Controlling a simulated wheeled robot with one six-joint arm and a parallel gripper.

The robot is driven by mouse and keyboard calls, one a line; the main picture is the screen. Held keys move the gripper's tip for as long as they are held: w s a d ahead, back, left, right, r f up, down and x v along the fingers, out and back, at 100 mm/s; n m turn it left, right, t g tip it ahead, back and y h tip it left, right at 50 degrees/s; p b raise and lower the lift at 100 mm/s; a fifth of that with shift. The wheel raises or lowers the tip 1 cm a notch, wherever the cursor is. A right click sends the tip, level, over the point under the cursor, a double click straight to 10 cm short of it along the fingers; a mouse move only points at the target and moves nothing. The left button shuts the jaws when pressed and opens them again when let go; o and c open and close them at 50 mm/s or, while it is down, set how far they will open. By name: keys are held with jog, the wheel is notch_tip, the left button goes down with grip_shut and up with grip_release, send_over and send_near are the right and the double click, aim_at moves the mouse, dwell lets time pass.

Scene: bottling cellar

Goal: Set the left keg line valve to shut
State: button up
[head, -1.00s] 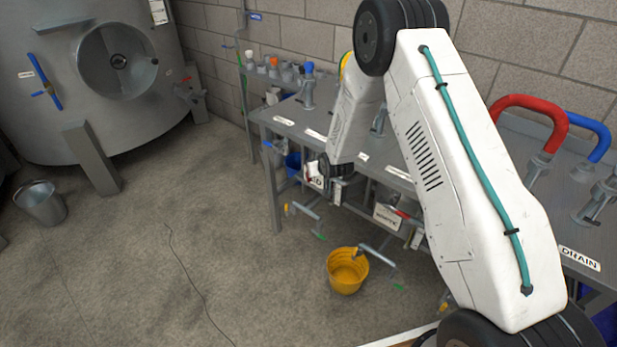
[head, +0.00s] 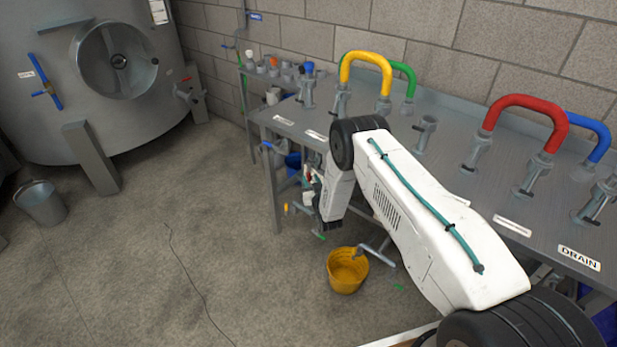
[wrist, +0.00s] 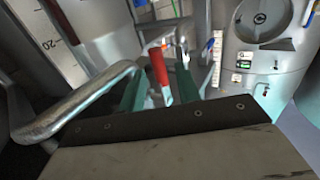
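In the wrist view, my gripper (wrist: 158,92) shows two green fingers standing apart, so it is open. A red lever handle (wrist: 158,66) appears between or just beyond them; I cannot tell whether they touch it. It sits on bright metal pipework. In the head view my arm reaches over the bench front, and the gripper's fingertips are hidden or too small there. Small valves and fittings lie under the bench edge, partly behind my arm. I cannot read which one is the left keg line valve.
The steel bench (head: 440,180) carries yellow (head: 366,60), red (head: 535,104) and blue (head: 590,128) hose loops and a DRAIN label (head: 579,258). A yellow bucket (head: 347,270) stands on the floor below. A large tank (head: 90,90) and grey bucket (head: 40,204) are left; the floor between is clear.

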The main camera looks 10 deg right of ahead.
aim_at(309, 177)
jog(key=shift+w, duration=1.6)
grip_shut()
